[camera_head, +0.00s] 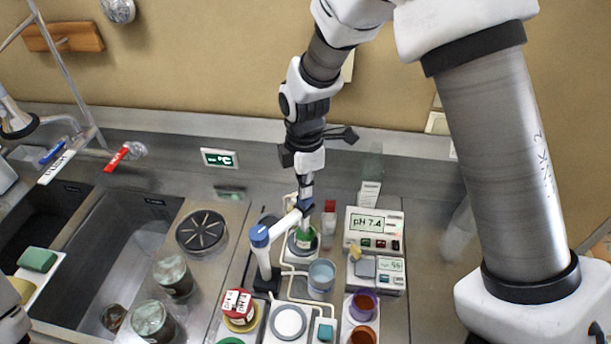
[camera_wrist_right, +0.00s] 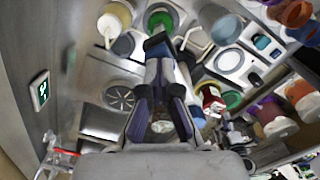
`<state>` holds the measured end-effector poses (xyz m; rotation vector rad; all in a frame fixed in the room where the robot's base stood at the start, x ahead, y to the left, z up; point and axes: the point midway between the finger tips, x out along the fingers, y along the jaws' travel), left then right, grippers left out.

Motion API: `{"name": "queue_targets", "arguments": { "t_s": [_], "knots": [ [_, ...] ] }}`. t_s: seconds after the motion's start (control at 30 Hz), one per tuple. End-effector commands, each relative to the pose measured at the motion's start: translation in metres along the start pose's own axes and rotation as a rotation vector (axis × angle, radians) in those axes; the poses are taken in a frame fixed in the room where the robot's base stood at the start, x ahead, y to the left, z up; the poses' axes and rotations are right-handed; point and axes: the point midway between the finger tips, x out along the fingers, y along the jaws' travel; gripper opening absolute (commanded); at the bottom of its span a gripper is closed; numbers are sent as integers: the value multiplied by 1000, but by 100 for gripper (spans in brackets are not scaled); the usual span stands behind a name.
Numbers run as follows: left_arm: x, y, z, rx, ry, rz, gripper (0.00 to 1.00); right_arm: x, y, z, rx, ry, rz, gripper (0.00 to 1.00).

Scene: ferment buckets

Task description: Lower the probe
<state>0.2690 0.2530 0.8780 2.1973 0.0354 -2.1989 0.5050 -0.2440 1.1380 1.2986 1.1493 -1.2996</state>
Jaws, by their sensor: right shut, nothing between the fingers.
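The probe stand (camera_head: 265,262) is a white post with a blue cap, standing on a dark base. My right gripper (camera_head: 305,190) points down, shut and empty, right over or against the blue end piece; contact is unclear.
A meter reading pH 7.4 (camera_head: 373,222) stands right of the stand, with a smaller device (camera_head: 378,270) in front. A clear beaker (camera_head: 321,276), a red-lidded jar (camera_head: 239,307) and purple and orange cups crowd the front. A sink (camera_head: 120,240) and dark round drain (camera_head: 201,230) lie left.

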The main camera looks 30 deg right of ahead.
Motion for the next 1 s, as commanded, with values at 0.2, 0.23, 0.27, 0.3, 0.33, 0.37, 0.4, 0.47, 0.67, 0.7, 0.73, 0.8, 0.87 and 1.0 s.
{"name": "queue_targets", "arguments": {
  "t_s": [0.2, 0.23, 0.27, 0.3, 0.33, 0.37, 0.4, 0.47, 0.67, 0.7, 0.73, 0.8, 0.87, 1.0],
  "knots": [
    [-23, 0, 0, 0, 0, 0, 60, -24, 0, 0, 0, 0, 0, 0],
    [-26, 0, 0, 0, 0, 0, 60, -27, 0, 0, 0, 0, 0, 0],
    [-29, 0, 0, 0, 0, 0, 60, -30, 0, 0, 0, 0, 0, 0],
    [-32, 0, 0, 0, 0, 0, 60, -34, 0, 0, 0, 0, 0, 0],
    [-35, 0, 0, 0, 0, 0, 60, -36, 0, 0, 0, 0, 0, 0],
    [-38, 0, 0, 0, 0, 0, 60, -39, 0, 0, 0, 0, 0, 0],
    [-42, 0, 0, 0, 0, 0, 60, -43, 0, 0, 0, 0, 0, 0],
    [-46, 0, 0, 0, 0, 0, 60, -48, 0, 0, 0, 0, 0, 0],
    [-47, 0, 0, 0, 0, 0, 60, -50, 0, 0, 0, 0, 0, 0],
    [-47, 0, 0, 0, 0, 0, 60, -49, 0, 0, 0, 0, 0, 0],
    [-47, 0, 0, 0, 0, 0, 60, -49, 0, 0, 0, 0, 0, 0],
    [-47, 0, 0, 0, 0, 0, 60, -49, 0, 0, 0, 0, 0, 14],
    [-47, 0, 0, 0, 0, 0, 60, -49, 0, 0, 0, 0, 0, 35],
    [-47, 0, 0, 0, 0, 0, 60, -49, 0, 0, 25, 0, 0, 85]
  ]
}}
